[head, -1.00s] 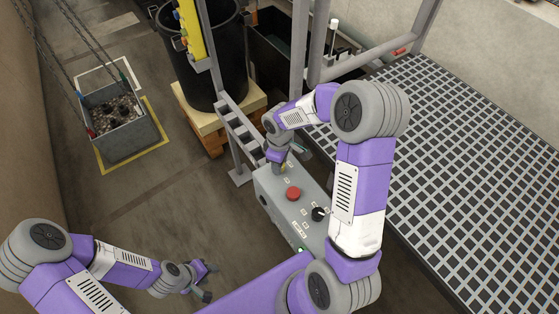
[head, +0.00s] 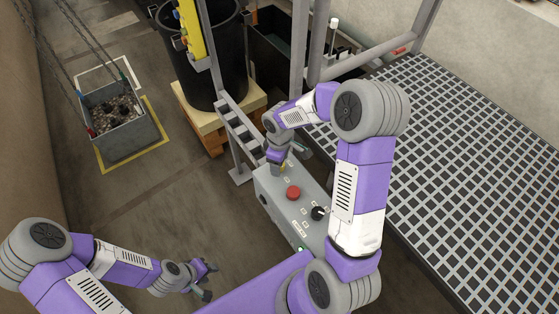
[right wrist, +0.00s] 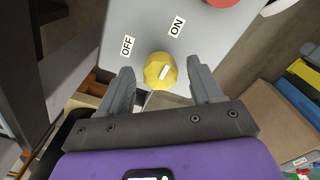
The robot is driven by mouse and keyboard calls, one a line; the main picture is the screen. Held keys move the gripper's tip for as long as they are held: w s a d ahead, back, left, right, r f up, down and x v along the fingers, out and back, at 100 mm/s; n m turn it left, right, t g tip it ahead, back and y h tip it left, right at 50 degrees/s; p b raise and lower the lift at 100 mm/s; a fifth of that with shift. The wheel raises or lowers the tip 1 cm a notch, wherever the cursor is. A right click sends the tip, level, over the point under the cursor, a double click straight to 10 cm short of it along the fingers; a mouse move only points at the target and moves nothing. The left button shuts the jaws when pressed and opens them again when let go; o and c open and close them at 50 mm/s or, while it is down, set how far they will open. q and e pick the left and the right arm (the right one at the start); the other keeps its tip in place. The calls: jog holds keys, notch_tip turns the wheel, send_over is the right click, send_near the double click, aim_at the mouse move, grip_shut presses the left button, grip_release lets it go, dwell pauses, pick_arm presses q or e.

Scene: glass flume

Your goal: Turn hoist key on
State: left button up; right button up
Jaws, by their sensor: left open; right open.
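The hoist key is a round yellow knob (right wrist: 160,71) on a grey control box, in the right wrist view. Its white pointer mark tilts up to the right, toward the ON label (right wrist: 177,26); the OFF label (right wrist: 128,46) is to its left. My right gripper (right wrist: 162,84) is open, with one finger on each side of the knob and visible gaps. In the head view the right gripper is at the far end of the control box (head: 268,186), mostly hidden by its own wrist. My left gripper (head: 208,282) is open and empty above the floor at lower left.
A red button (head: 293,193) and a black knob (head: 318,213) sit on the same box. A grating platform (head: 460,170) lies to the right. A skip of rubble (head: 150,133) hangs on chains at the left.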

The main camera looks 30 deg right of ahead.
notch_tip(320, 180, up, 8)
jog(key=shift+f+p, duration=0.25)
jog(key=shift+p, duration=0.55)
